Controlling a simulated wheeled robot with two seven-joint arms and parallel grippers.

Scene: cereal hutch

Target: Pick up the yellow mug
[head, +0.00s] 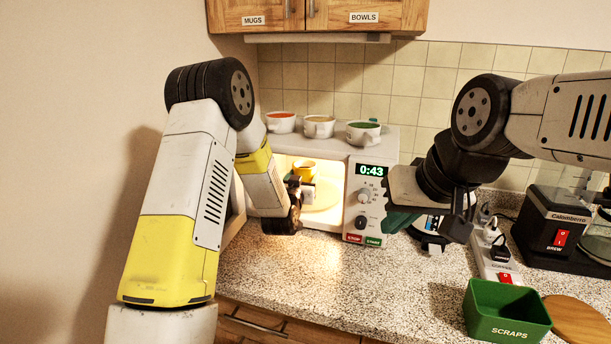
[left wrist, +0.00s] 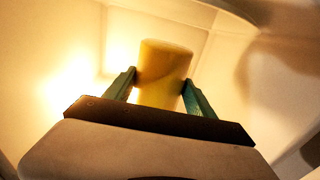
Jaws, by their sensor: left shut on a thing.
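The yellow mug (head: 305,170) is inside the lit, open microwave (head: 392,150), above its turntable. My left gripper (head: 302,184) reaches into the microwave and partly covers the mug. In the left wrist view, the yellow mug (left wrist: 162,72) stands between the two green fingers of my left gripper (left wrist: 160,95), which is shut on it. Whether the mug touches the turntable is hard to tell. My right gripper (head: 405,218) hangs over the counter at the microwave's right front corner; its finger gap is not clear.
Several white mugs with coloured insides, including a green one (head: 363,133), stand on the microwave. A green scraps bin (head: 505,310), a round wooden board (head: 575,320), a power strip (head: 497,265) and a coffee maker (head: 550,225) are at the right. The front counter (head: 340,285) is clear.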

